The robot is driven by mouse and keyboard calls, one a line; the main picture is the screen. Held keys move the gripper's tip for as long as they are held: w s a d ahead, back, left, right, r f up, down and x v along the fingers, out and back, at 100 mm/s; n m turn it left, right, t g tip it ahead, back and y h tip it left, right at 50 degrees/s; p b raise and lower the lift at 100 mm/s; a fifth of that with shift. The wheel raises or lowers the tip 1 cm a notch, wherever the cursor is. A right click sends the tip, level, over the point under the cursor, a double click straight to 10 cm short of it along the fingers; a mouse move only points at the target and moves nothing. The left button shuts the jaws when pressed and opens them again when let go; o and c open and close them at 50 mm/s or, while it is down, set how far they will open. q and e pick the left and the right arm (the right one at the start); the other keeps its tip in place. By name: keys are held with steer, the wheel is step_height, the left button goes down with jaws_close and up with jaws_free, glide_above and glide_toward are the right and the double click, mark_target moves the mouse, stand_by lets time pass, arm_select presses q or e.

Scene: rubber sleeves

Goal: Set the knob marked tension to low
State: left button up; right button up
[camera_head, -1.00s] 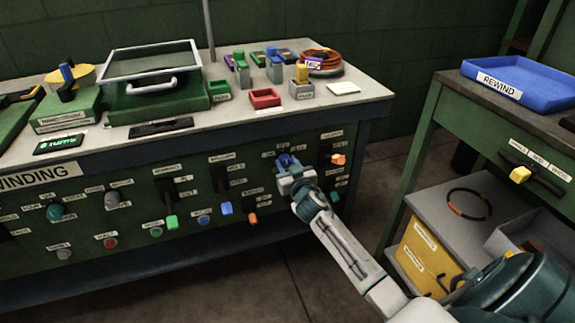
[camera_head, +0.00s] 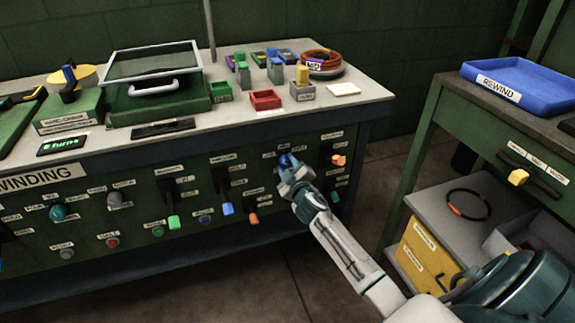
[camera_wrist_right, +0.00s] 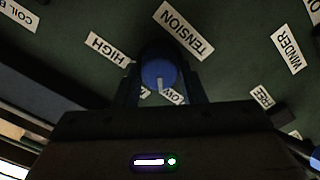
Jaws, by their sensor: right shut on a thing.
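The tension knob is a blue round knob (camera_wrist_right: 159,74) with a pale pointer line, below the TENSION label (camera_wrist_right: 183,31) in the right wrist view. The HIGH label (camera_wrist_right: 107,49) is to its upper left, and the LOW label (camera_wrist_right: 174,96) is partly hidden just below it. The pointer line points down, close to the LOW label. My right gripper (camera_head: 290,166) is shut on the knob at the panel's right part; its dark fingers flank the knob in the wrist view. The blue knob (camera_head: 285,160) shows between the fingers in the head view. My left gripper is not in view.
Levers with green (camera_head: 174,222), blue (camera_head: 227,209) and orange (camera_head: 253,218) handles are on the panel left of my gripper. Another orange-handled lever (camera_head: 339,160) is close on its right. A side table with a blue tray (camera_head: 520,84) stands at the right.

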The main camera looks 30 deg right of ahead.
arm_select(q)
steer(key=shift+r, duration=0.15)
arm_select(e)
steer(key=shift+n, duration=0.5)
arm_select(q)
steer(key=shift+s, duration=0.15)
arm_select(e)
steer(key=shift+f, duration=0.1)
steer(key=o, duration=1)
steer(key=shift+s, duration=0.1)
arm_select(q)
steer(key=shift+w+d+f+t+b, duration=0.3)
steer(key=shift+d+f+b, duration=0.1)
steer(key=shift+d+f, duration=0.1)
arm_select(e)
steer(key=shift+v, duration=5.35)
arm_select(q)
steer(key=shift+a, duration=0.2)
arm_select(e)
steer(key=shift+a, duration=0.15)
